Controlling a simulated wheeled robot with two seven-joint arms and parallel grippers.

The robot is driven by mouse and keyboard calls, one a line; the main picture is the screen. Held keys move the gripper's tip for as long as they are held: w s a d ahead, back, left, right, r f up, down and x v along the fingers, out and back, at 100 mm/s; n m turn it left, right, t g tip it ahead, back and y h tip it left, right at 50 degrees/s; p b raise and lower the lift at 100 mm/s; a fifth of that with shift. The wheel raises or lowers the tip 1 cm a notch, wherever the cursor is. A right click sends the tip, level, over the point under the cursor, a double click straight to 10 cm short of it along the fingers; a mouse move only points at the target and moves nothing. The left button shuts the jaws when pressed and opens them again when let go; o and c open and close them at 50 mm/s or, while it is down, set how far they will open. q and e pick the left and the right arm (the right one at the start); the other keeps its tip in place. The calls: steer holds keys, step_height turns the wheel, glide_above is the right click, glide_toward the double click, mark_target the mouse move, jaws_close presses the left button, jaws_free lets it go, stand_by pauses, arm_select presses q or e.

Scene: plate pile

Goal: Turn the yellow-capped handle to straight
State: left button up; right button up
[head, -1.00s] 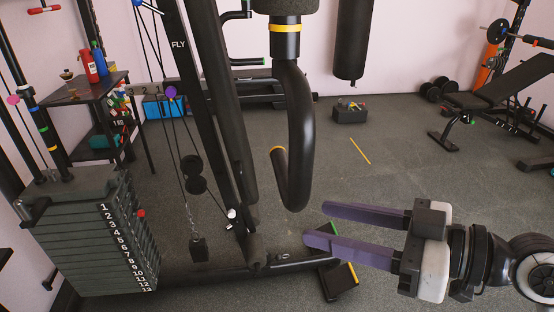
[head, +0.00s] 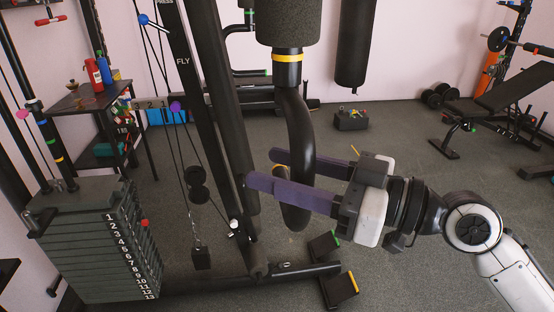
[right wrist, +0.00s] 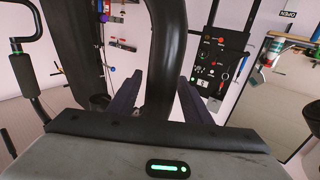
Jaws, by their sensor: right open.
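The handle (head: 296,125) is a black curved tube hanging from a padded arm, with a yellow band near its top. My right gripper (head: 262,168) comes in from the right with long purple fingers, open around the tube. One finger passes in front of the tube and the other behind it. In the right wrist view the tube (right wrist: 165,60) stands between the two fingers, with gaps on both sides. My left gripper is not in view.
A numbered weight stack (head: 105,250) stands at the left. The machine's black upright (head: 215,120) is just left of the fingertips. Pedals (head: 338,288) are on the floor below.

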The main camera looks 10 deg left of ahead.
steer(key=shift+w+a, duration=0.1)
steer(key=shift+a, duration=0.2)
jaws_close()
